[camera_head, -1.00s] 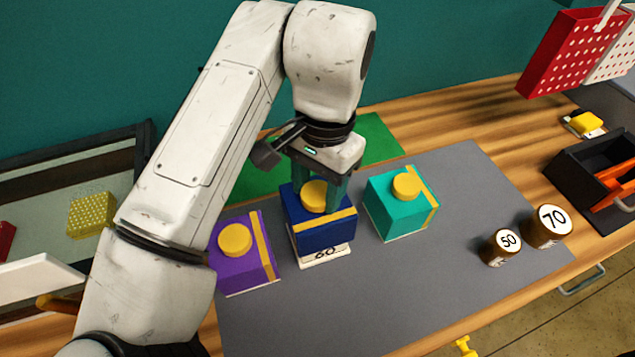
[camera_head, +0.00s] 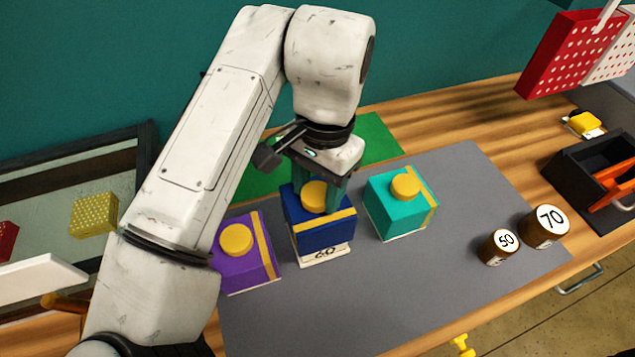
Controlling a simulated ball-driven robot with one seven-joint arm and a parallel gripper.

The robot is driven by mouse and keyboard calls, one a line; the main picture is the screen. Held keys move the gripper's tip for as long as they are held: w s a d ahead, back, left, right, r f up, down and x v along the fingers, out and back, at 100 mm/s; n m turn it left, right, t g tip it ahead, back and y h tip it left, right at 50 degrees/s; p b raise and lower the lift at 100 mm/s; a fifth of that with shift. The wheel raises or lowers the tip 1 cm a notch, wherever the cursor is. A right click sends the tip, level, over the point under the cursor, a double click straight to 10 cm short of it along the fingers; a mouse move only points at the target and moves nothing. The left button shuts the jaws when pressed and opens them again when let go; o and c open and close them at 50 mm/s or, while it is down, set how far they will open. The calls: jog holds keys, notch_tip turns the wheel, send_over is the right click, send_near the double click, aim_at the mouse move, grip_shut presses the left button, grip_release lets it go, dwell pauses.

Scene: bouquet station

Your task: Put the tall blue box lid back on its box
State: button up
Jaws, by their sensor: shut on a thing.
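The blue lid (camera_head: 326,234) has a round yellow knob (camera_head: 314,196) and a yellow band. My gripper (camera_head: 321,184) comes down from above and is shut on the lid at its knob; the fingers are partly hidden by the knob and the wrist. The lid is directly over a white box (camera_head: 323,254) marked 60. Only a low strip of that box shows below the lid's front edge, and the lid covers the top of the number. I cannot tell whether the lid is fully seated.
A purple box (camera_head: 243,267) stands close on the left and a teal box (camera_head: 391,212) close on the right, both with yellow knobs. Round pieces marked 50 (camera_head: 499,247) and 70 (camera_head: 545,227) stand farther right. The grey mat (camera_head: 420,290) is clear in front.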

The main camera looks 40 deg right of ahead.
jog(key=shift+f+b, duration=0.4)
jog(key=shift+f, duration=1.2)
dwell(1.8)
jog(key=o, duration=1.4)
jog(key=shift+r+p, duration=4)
jog(key=shift+r, duration=0.05)
jog(key=shift+s+f, duration=0.1)
